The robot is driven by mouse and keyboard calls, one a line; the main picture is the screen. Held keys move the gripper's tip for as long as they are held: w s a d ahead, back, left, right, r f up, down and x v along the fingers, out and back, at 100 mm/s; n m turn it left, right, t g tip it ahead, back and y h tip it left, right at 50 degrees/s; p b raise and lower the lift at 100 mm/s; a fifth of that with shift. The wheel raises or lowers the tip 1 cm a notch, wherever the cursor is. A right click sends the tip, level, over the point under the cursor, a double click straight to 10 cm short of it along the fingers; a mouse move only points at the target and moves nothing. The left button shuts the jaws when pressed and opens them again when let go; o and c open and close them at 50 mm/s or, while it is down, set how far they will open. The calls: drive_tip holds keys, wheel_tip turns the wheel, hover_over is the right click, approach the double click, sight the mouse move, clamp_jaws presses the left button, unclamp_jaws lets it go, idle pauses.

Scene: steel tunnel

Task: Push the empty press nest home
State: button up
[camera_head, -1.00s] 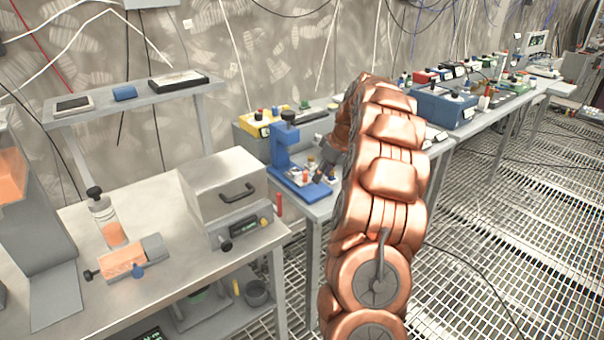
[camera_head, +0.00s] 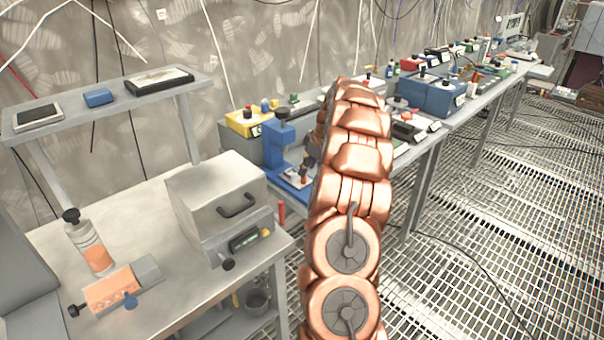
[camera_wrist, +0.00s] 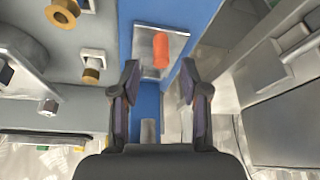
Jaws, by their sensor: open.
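A blue bench press (camera_head: 280,148) stands on the table beyond the grey box, just left of my arm. In the wrist view its blue base (camera_wrist: 150,98) runs up the middle. A pale metal plate (camera_wrist: 147,42), which may be the nest, lies on it at the top. An orange-red cylinder (camera_wrist: 161,50) shows over this plate; I cannot tell whether it is attached. My gripper (camera_wrist: 160,85) is open, its fingers apart over the blue base and short of the plate, with nothing between the tips. In the head view my arm hides part of the press.
A grey box with a handle (camera_head: 215,195) stands left of the press. A yellow box (camera_head: 248,122) is behind it. Blue boxes (camera_head: 432,94) and small parts crowd the bench at right. Fittings (camera_wrist: 91,72) lie left of my gripper.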

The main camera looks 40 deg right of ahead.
sight(295, 174)
drive_tip(key=x, duration=0.4)
drive_tip(key=shift+w+a+f+p, duration=0.1)
drive_tip(key=shift+a+p, duration=0.05)
drive_tip(key=shift+p, duration=0.25)
clamp_jaws()
